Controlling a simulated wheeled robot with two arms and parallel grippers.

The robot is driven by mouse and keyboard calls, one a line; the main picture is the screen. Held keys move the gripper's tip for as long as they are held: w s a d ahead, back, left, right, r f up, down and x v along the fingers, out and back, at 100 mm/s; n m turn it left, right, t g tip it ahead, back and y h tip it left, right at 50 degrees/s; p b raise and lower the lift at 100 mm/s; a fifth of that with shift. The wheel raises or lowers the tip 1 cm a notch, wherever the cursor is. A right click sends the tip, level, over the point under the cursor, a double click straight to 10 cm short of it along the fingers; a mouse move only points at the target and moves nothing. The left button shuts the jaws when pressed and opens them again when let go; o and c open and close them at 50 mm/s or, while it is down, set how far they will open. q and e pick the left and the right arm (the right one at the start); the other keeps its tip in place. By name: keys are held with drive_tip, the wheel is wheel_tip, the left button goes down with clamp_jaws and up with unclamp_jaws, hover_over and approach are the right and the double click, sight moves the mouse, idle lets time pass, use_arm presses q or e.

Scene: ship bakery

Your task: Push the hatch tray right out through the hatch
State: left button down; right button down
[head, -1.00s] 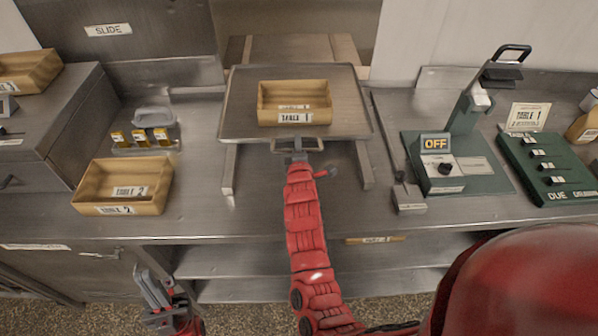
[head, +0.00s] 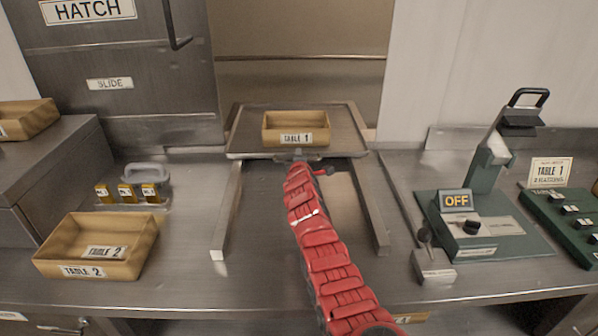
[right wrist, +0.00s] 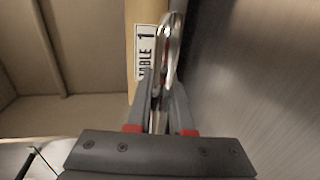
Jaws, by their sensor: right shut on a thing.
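The hatch tray (head: 345,128) is a flat metal tray lying level between two metal guide rails, in the hatch opening. A wooden box labelled TABLE 1 (head: 296,128) sits on it. My right gripper (head: 298,158) is at the tray's near edge. In the right wrist view the right gripper (right wrist: 160,105) is shut on the tray's shiny metal handle (right wrist: 170,50), with the box's TABLE 1 label beside it. My left gripper is out of view.
The guide rails (head: 228,210) run along the counter. A green device reading OFF (head: 480,230) stands at right. The HATCH door (head: 115,75) is beside the opening.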

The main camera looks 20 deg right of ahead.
drive_tip(key=shift+w+d+f, duration=0.1)
drive_tip(key=shift+w+d, duration=0.05)
drive_tip(key=shift+w, duration=0.35)
drive_tip(key=shift+r, duration=0.35)
drive_tip(key=c, duration=1.2)
unclamp_jaws()
drive_tip(key=o, duration=0.4)
drive_tip(key=shift+w+f, duration=0.2)
drive_tip(key=shift+w, duration=0.05)
drive_tip(key=shift+s, duration=0.15)
